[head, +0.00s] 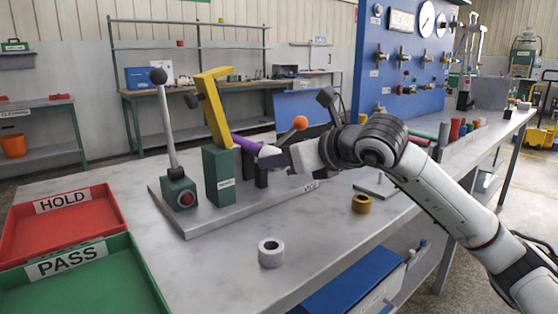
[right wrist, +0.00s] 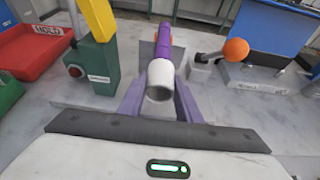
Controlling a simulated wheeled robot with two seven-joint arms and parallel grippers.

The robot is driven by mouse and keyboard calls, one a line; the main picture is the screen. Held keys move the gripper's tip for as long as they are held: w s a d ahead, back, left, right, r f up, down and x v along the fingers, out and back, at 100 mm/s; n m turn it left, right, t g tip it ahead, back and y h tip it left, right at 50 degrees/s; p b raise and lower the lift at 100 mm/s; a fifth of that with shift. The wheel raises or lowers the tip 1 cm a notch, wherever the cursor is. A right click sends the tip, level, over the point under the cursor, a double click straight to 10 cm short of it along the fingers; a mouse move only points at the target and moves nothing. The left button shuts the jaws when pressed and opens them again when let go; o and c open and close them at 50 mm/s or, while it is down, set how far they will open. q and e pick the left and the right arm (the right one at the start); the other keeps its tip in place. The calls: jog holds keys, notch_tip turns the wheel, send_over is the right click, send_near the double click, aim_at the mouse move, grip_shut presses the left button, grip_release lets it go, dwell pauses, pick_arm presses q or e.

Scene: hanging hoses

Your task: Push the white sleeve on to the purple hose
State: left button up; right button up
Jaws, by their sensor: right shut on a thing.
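The purple hose (head: 247,144) sticks out from the yellow and green fixture toward my right gripper (head: 277,156). It also shows in the right wrist view (right wrist: 164,42), pointing at the camera. The white sleeve (head: 268,152) is in line with the hose at its near end. In the right wrist view the sleeve (right wrist: 161,72) sits between my right fingers, its hollow near end facing the camera. The right gripper is shut on the sleeve. The sleeve's far edge meets the purple hose; how far it covers the hose is hidden. My left gripper is out of view.
A yellow lever arm (head: 213,108) and green block (head: 218,175) stand on the metal base plate. A grey lever (head: 166,120) is at left, an orange ball knob (head: 300,122) close behind my gripper. Red (head: 62,222) and green (head: 85,280) trays lie front left.

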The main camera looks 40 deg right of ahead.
aim_at(276, 152)
jog(key=shift+w+a+r, duration=0.1)
jog(key=shift+w+r, duration=0.1)
jog(key=shift+w, duration=1.55)
dwell(3.7)
jog(key=o, duration=1.1)
jog(key=shift+w+a+f, duration=0.1)
jog(key=shift+w, duration=0.05)
jog(key=v, duration=1)
jog(key=shift+s, duration=0.2)
